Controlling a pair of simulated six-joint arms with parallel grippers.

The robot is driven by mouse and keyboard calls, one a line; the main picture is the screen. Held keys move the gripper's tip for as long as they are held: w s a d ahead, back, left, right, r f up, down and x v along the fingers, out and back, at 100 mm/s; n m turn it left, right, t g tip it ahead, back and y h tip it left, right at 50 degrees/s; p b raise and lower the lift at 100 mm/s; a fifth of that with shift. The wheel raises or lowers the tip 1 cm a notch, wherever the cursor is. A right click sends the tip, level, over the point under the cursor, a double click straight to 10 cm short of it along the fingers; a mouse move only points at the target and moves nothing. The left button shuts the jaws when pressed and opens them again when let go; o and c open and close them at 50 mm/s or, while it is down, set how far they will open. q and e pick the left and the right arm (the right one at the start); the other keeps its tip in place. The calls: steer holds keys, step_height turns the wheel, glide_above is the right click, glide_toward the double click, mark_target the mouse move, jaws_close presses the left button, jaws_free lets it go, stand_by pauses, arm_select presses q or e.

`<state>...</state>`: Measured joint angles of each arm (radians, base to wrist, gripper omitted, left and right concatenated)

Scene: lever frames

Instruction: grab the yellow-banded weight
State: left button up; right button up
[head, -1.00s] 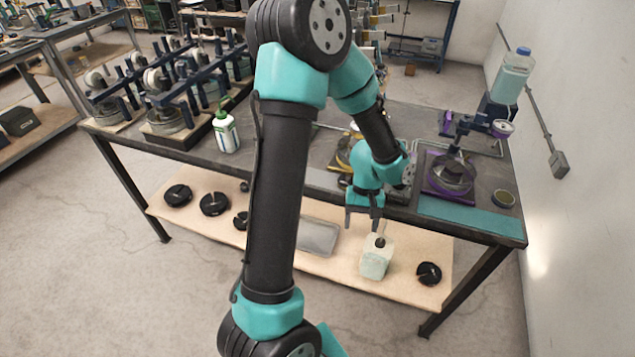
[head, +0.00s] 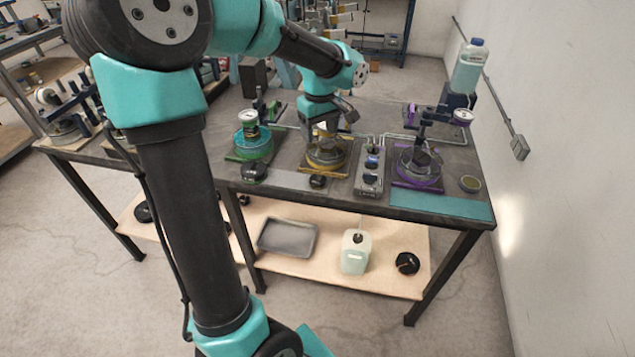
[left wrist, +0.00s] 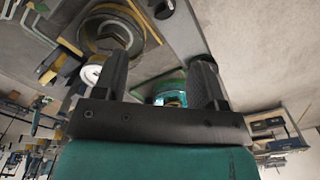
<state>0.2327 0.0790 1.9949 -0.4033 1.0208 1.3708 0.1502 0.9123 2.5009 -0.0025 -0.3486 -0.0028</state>
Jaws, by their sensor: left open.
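My left gripper (head: 330,121) is open over the middle, yellow station (head: 326,156) of the bench, its fingers pointing down. In the left wrist view its two dark fingers are spread apart, with nothing held between them (left wrist: 160,88). A small pale round piece (left wrist: 92,74) shows beside one finger there, near the yellow-edged station (left wrist: 140,12). It may be the yellow-banded weight, but no band can be made out. In the head view the gripper partly hides that spot. My right gripper is not in view.
A green station (head: 252,146) stands left and a purple station (head: 419,166) right of the yellow one. A switch box (head: 370,168) sits between yellow and purple. A bottle (head: 469,66) stands at the back right. The lower shelf holds a tray (head: 288,237) and a jug (head: 355,252).

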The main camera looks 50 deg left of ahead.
arm_select(q)
glide_above(318, 178)
steer(key=s+d, duration=0.2)
steer(key=f, duration=1.1)
steer(key=shift+w+f, duration=0.25)
steer(key=shift+f, duration=0.05)
steer(key=shift+f, duration=0.1)
step_height(318, 178, down, 5)
steer(key=shift+s, duration=0.15)
steer(key=shift+c, duration=0.5)
steer(key=c, duration=0.7)
